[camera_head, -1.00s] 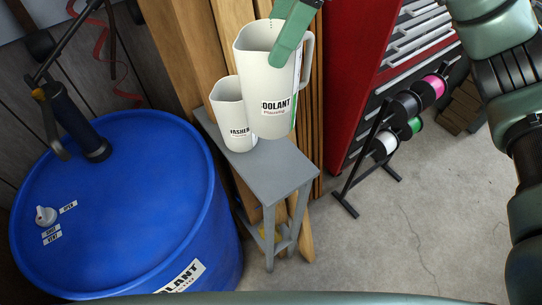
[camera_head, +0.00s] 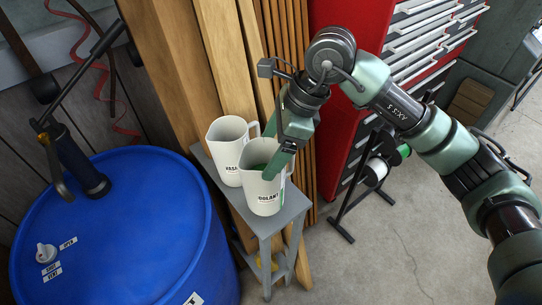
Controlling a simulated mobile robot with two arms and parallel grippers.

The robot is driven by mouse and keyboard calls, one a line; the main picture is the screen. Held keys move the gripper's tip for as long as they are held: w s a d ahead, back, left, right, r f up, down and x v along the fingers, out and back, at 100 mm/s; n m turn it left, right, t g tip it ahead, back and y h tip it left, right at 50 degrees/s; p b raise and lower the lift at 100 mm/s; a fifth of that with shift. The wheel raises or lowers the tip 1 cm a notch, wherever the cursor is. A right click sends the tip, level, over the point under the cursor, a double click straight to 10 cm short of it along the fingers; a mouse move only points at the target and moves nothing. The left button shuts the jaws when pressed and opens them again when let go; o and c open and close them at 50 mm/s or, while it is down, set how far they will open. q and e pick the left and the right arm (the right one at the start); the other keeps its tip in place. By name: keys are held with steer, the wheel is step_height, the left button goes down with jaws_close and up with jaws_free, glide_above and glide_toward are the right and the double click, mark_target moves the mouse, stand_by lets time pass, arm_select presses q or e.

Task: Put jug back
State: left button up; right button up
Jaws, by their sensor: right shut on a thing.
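The coolant jug (camera_head: 263,200) is a white jug with a dark label. It is upright over the front part of the narrow grey stand (camera_head: 298,205). I cannot tell whether its base touches the top. My right gripper (camera_head: 268,172) comes down from above and is shut on the jug at its rim, one green finger lying outside the wall. The jug's handle is partly hidden by the gripper. A second white jug, the washer jug (camera_head: 228,150), stands just behind and to the left on the same stand. My left gripper is out of view.
A large blue drum (camera_head: 120,230) with a hand pump (camera_head: 80,165) fills the left. Wooden boards (camera_head: 180,70) lean behind the stand. A red tool cabinet (camera_head: 345,20) and a spool rack (camera_head: 375,170) stand to the right. The floor at lower right is clear.

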step_height(320, 180, down, 3)
steer(key=shift+f+p, duration=0.1)
steer(key=shift+p, duration=0.3)
steer(key=shift+f, duration=0.1)
steer(key=o, duration=2)
steer(key=b+v, duration=0.3)
steer(key=v, duration=0.9)
